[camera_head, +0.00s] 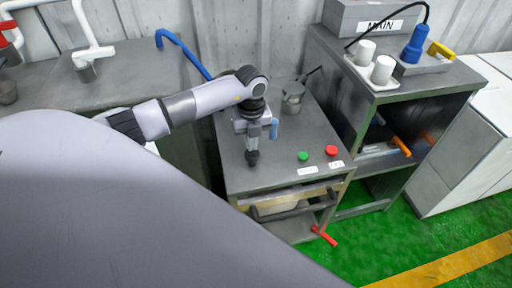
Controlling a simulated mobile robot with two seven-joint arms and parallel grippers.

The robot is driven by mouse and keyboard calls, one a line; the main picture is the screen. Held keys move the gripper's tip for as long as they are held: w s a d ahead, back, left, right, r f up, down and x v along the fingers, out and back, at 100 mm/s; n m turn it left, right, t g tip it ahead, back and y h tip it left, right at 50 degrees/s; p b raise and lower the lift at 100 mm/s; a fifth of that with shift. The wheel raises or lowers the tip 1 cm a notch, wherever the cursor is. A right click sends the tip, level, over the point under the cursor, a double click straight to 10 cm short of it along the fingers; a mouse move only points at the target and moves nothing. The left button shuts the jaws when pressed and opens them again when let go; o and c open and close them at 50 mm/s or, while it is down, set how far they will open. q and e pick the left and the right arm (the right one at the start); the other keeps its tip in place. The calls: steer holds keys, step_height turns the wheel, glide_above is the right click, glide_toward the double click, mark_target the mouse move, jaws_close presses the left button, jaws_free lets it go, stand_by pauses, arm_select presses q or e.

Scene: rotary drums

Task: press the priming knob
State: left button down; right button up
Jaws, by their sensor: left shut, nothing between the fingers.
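My left gripper (252,158) points down over the top of a grey metal cabinet (225,183), left of its middle. Its fingers are shut with nothing between them. The fingertips are close to the cabinet top, but I cannot tell if they touch anything. I cannot pick out a priming knob for certain; it may be hidden behind or under the gripper. A green button (303,156) and a red button (331,150) sit at the front right of the cabinet top, with white labels in front of them. My right gripper is not in view.
A small blue upright part (274,128) stands just right of the gripper, and a grey metal canister (293,97) behind it. A taller shelf unit (416,88) with white knobs (382,68) stands to the right. A red handle (324,236) sticks out low in front.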

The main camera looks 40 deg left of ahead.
arm_select(q)
step_height(320, 180, up, 9)
steer(key=shift+w, duration=0.15)
steer(key=shift+f, duration=0.1)
stand_by(0.5)
